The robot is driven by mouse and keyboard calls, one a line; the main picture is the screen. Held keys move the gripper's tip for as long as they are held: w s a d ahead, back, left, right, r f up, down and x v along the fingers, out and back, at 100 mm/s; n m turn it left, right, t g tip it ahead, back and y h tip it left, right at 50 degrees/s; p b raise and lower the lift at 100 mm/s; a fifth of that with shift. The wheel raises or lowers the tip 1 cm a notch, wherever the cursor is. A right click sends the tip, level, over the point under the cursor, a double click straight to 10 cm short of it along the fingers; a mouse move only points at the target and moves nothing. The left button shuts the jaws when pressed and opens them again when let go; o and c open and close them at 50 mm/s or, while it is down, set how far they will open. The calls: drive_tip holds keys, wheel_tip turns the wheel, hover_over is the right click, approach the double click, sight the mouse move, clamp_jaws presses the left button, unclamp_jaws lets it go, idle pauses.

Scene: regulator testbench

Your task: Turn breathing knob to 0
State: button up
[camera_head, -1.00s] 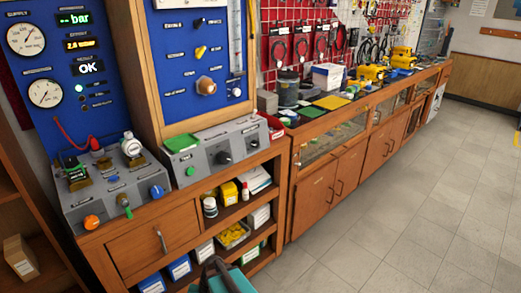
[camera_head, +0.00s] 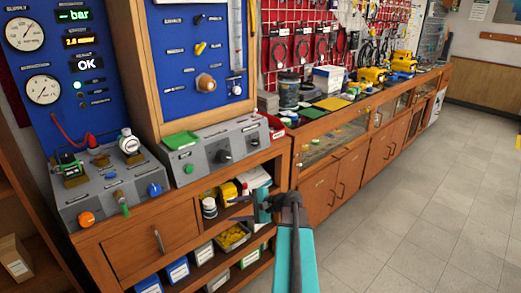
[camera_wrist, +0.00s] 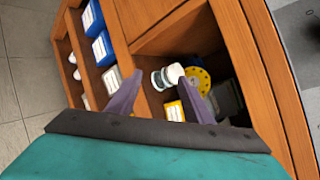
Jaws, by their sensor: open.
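Several knobs are in the head view, but their labels are too small to read, so I cannot tell which is the breathing knob. The blue panel has a black knob (camera_head: 199,20), a yellow knob (camera_head: 200,48) and a tan knob (camera_head: 205,83). The grey console below has black knobs (camera_head: 223,156) and a green button (camera_head: 188,169). My gripper (camera_head: 238,208) is in front of the shelves, below and right of the console, touching no knob. In the wrist view my gripper (camera_wrist: 160,100) is open and empty, its two purple-grey fingers spread toward the shelves.
The open shelves hold white-topped bottles (camera_head: 209,207), a tray of yellow items (camera_head: 233,237) and blue boxes (camera_head: 180,268). A second grey console (camera_head: 115,185) stands left. A long wooden workbench (camera_head: 318,197) runs to the right. The tiled floor (camera_head: 430,190) is clear.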

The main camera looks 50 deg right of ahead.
drive_tip(key=s+d+r+m+t+h, duration=0.2)
drive_tip(key=s+d+r+m+t, duration=0.15)
drive_tip(key=d+r, duration=0.7)
drive_tip(key=m+t+h+b, duration=0.2)
drive_tip(key=t, duration=0.1)
approach(257, 144)
drive_tip(key=s, duration=0.2)
drive_tip(key=s+d, duration=0.1)
drive_tip(key=s, duration=0.2)
drive_tip(key=shift+s+r, duration=0.15)
drive_tip(key=shift+s, duration=0.05)
drive_tip(key=w, duration=0.4)
drive_tip(key=w+a, duration=0.1)
drive_tip(key=w, duration=0.8)
drive_tip(key=shift+w+a+p, duration=0.2)
drive_tip(key=shift+w+p, duration=0.15)
drive_tip(key=shift+w, duration=0.05)
drive_tip(key=c, duration=1.1)
drive_tip(key=shift+o, duration=0.2)
drive_tip(key=shift+a, duration=0.1)
drive_tip(key=shift+n, duration=0.25)
